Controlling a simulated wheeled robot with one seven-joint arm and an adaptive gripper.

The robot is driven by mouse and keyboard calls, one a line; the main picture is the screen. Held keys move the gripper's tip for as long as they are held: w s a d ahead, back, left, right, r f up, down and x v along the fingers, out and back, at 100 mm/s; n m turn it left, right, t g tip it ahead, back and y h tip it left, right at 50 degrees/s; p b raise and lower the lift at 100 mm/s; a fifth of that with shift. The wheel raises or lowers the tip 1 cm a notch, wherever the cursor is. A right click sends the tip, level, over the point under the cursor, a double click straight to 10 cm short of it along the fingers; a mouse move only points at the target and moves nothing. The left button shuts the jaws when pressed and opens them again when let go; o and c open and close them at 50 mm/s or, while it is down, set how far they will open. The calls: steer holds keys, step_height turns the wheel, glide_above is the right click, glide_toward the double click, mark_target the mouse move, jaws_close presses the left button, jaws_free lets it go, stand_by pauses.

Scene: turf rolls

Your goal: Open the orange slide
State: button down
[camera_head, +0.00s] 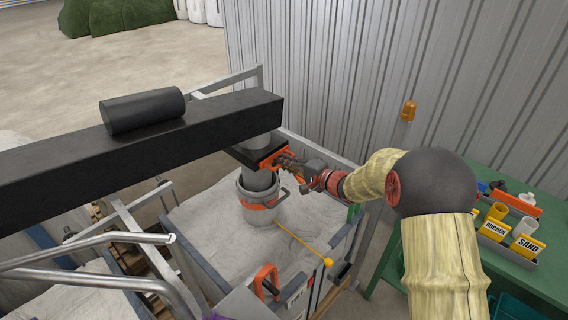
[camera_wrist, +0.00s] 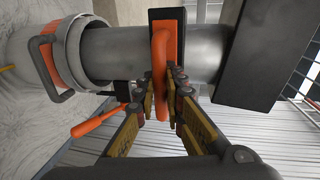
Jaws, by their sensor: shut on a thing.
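The orange slide is a flat gate with an orange loop handle, set across a grey vertical pipe. In the wrist view the slide's handle (camera_wrist: 161,72) lies between my gripper's fingers (camera_wrist: 167,92), which are shut on it. In the head view my gripper (camera_head: 290,164) reaches the slide (camera_head: 273,158) from the right, and its fingers partly hide the handle. The pipe (camera_head: 259,180) runs down from a black beam into a grey bucket (camera_head: 257,207) with an orange band. How far the slide is drawn out cannot be told.
The bucket stands on pale sand in a large framed bin (camera_head: 190,245). A yellow-knobbed rod (camera_head: 328,262) and an orange handle (camera_head: 264,280) are at the bin's front. A black beam (camera_head: 60,165) crosses left. A green table (camera_head: 475,258) with labelled containers stands right, before a corrugated wall (camera_head: 330,80).

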steer(key=shift+f, duration=0.1)
steer(key=f+p+v, duration=0.2)
steer(key=p+v, duration=0.6)
steer(key=v, duration=0.2)
steer(key=shift+s+d, duration=0.3)
steer(key=shift+s, duration=0.05)
steer(key=c, duration=1.9)
jaws_free()
steer(key=shift+r, duration=0.1)
steer(key=shift+d, duration=0.1)
steer(key=v, duration=1.1)
steer(key=shift+s+d, duration=0.2)
